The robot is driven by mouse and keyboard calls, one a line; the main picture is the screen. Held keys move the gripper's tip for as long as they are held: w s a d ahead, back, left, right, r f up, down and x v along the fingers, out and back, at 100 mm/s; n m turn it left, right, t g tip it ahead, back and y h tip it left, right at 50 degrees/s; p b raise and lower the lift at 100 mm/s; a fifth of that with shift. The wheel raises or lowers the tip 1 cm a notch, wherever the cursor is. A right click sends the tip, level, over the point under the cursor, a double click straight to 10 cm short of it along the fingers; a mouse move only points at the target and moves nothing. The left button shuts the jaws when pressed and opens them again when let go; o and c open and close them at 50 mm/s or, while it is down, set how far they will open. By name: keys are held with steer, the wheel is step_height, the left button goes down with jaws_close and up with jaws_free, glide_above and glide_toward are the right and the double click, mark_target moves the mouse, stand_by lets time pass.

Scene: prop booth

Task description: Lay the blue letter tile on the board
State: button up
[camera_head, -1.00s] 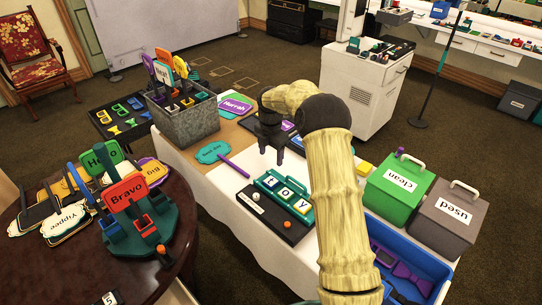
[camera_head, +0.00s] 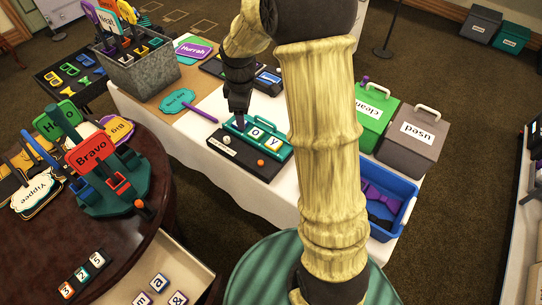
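The teal board (camera_head: 281,152) sits on a black base on the white-covered table. An "o" tile (camera_head: 254,132) and a "y" tile (camera_head: 271,141) lie on it. My gripper (camera_head: 239,117) points down at the board's left end, over the place left of the "o". Its fingers hide most of that place. A small bluish-purple patch shows at the fingertips, too small to identify as the blue letter tile. I cannot tell whether the fingers are open or shut, or touching anything.
A white ball (camera_head: 227,140) and an orange ball (camera_head: 261,162) sit on the black base. Behind is a black tray (camera_head: 215,68). Green (camera_head: 375,112) and grey (camera_head: 411,140) bins and a blue crate (camera_head: 388,177) stand right. Letter tiles (camera_head: 160,281) lie in front.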

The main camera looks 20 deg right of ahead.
steer(key=s+d+m+t, duration=0.1)
steer(key=s+m, duration=1.1)
steer(key=s, duration=0.6)
steer(key=shift+s+d+r+m, duration=0.15)
steer(key=shift+s+r+m, duration=0.1)
steer(key=shift+r+m, duration=0.1)
